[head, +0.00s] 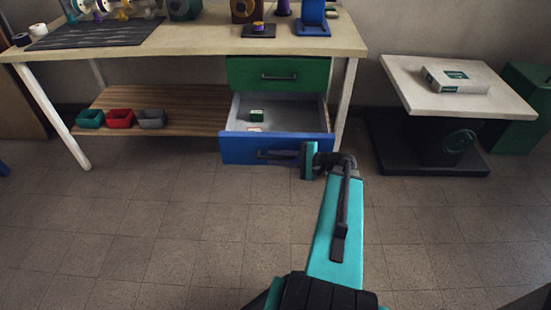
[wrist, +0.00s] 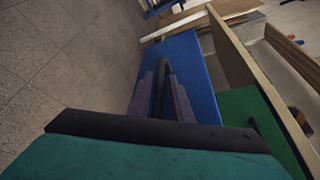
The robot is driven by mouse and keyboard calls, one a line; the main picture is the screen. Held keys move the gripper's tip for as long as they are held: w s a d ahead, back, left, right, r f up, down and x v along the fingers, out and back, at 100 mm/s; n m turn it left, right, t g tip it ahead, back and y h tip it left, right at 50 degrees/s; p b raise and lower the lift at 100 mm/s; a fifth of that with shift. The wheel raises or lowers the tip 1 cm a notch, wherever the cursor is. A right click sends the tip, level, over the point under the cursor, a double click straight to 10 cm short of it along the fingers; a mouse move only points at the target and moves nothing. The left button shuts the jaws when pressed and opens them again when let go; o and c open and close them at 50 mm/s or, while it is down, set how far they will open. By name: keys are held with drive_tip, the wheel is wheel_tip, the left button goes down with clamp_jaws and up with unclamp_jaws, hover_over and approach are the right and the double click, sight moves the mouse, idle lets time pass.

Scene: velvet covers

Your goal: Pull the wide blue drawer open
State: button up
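The wide blue drawer (head: 235,150) is the lower drawer under the workbench and stands pulled out, its grey inside showing. A small green box and a pale, reddish flat item lie in it. Its dark bar handle (head: 272,154) runs along the front. My gripper (head: 297,155) is at the right part of this handle. In the wrist view the gripper's two fingers (wrist: 160,90) lie close on either side of the dark handle (wrist: 159,85), in front of the blue drawer face (wrist: 205,85). They look shut on it; the fingertip contact is partly hidden.
A shut green drawer (head: 300,72) sits above the blue one. The workbench (head: 200,40) carries spools and a dark mat. Red, green and grey bins stand on the lower shelf (head: 180,122). A pale-topped stand (head: 420,82) is at the right. The tiled floor in front is clear.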

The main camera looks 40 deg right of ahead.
drive_tip(key=p+v, duration=0.2)
drive_tip(key=v, duration=1.1)
drive_tip(key=shift+s, duration=0.3)
drive_tip(key=shift+d, duration=0.15)
